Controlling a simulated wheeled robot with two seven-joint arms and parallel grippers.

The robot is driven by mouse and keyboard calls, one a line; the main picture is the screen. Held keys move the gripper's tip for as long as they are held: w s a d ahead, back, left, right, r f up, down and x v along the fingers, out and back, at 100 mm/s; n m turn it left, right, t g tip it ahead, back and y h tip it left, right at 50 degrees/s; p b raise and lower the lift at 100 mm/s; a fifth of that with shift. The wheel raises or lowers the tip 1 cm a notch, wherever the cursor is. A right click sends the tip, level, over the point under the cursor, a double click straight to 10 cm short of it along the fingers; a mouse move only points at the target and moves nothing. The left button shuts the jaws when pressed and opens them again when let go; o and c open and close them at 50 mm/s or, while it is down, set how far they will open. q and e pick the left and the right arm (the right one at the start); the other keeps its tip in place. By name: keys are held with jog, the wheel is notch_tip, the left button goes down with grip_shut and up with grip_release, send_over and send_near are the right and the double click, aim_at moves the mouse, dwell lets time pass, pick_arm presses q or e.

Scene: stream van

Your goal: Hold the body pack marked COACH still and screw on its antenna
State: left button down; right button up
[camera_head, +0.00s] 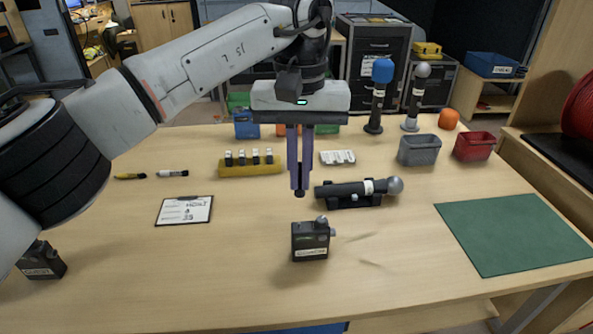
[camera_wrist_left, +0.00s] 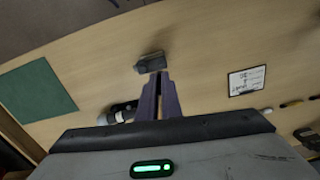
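A dark body pack (camera_head: 310,243) stands upright on the table near the front middle, with a pale label too small to read surely. It has a round knob on top and a small stub at its right side. In the left wrist view the pack (camera_wrist_left: 151,63) lies just beyond my fingertips. My left gripper (camera_head: 300,188) points down above and behind the pack, apart from it. Its purple fingers are close together on a small dark piece, seemingly the antenna (camera_head: 300,193), mostly hidden by the fingers. My right gripper is not in view.
A second body pack (camera_head: 41,262) stands at the left edge. A microphone (camera_head: 350,190) lies in a cradle behind the pack. A clipboard (camera_head: 184,210), a yellow rack (camera_head: 250,169) and a green mat (camera_head: 515,235) lie around. The table between pack and mat is clear.

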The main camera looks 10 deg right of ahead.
aim_at(299, 188)
pick_arm(q)
jog(key=shift+f, duration=2.35)
jog(key=shift+r, duration=0.6)
